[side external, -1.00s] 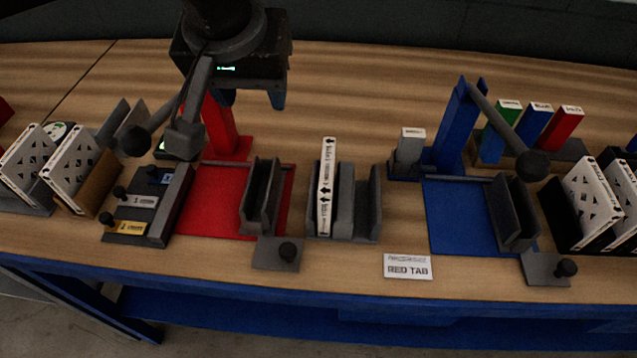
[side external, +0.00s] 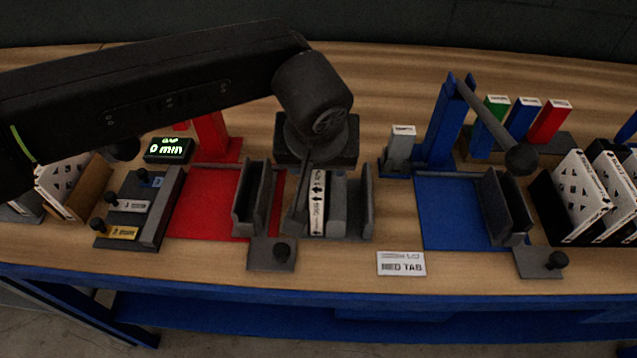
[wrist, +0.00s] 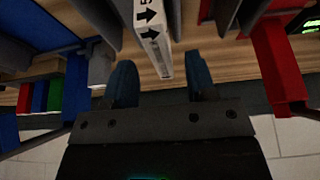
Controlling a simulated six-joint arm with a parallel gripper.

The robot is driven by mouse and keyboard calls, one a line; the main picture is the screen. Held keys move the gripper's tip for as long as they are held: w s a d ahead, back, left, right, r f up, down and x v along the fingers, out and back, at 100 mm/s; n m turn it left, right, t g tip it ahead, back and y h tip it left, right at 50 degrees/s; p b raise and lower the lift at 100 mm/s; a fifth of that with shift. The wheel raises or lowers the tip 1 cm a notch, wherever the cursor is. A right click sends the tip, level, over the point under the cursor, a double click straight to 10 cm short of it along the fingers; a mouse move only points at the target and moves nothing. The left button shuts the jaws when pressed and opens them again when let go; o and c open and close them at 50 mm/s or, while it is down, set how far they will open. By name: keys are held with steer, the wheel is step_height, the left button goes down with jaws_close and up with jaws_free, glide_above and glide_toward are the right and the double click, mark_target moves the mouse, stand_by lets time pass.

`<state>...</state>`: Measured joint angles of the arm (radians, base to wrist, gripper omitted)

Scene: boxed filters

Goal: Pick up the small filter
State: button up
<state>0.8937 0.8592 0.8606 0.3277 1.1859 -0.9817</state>
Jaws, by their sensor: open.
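A slim white filter (side external: 317,206) with black arrows and print on its edge stands in the grey slotted holder (side external: 360,207) at the middle of the bench. Its printed edge also shows in the wrist view (wrist: 152,32), reaching down towards the gap between my fingers. My gripper (wrist: 162,78) is open, with one blue finger on each side of the filter's near end. I see no contact. In the side view my gripper's body is over the back of the holder, and its fingers are hidden.
A red mat (side external: 207,205) with a grey clamp (side external: 253,200) lies left of the holder; a blue mat (side external: 447,215) lies right. A red post (side external: 210,135) and a blue post (side external: 440,130) stand behind. A RED TAB card (side external: 401,264) lies in front.

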steer(key=shift+s+x, duration=0.15)
steer(key=shift+x, duration=1.15)
steer(key=shift+s+x, duration=0.1)
steer(key=shift+x, duration=1.2)
steer(key=shift+f, duration=0.2)
steer(key=shift+c, duration=0.3)
steer(key=shift+f, duration=0.1)
jaws_close()
